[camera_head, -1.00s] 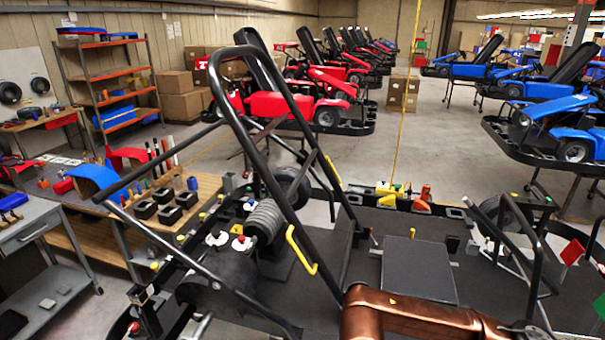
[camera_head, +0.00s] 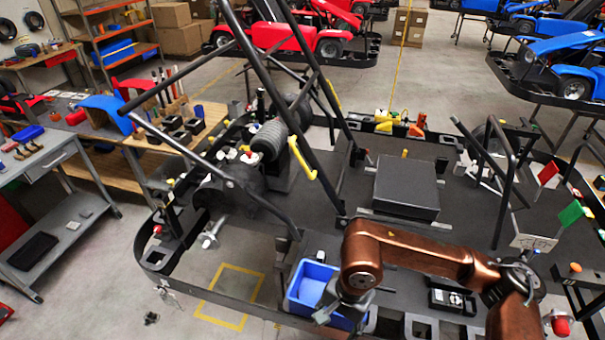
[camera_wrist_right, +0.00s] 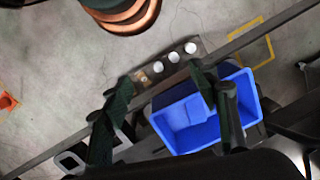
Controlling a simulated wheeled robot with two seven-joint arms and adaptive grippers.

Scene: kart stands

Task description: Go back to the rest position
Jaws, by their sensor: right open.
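My right arm (camera_head: 420,258), copper-coloured, comes in from the lower right of the head view and bends down at its wrist. My right gripper (camera_head: 340,312) is over the right edge of a blue bin (camera_head: 308,284) and partly covers it. In the right wrist view my right gripper (camera_wrist_right: 160,78) has its two dark fingers spread with nothing held between them. The blue bin (camera_wrist_right: 190,116) lies behind and beside the right-hand finger there, and looks empty. Whether the gripper touches the bin cannot be told. My left gripper is not in view.
A kart frame with black tubes (camera_head: 285,110) stands close in front. A flat dark box (camera_head: 407,188) and a small black device (camera_head: 452,300) lie near my arm. A workbench (camera_head: 150,150) and grey cart (camera_head: 60,170) stand left. Floor shows around a yellow outline (camera_head: 232,296).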

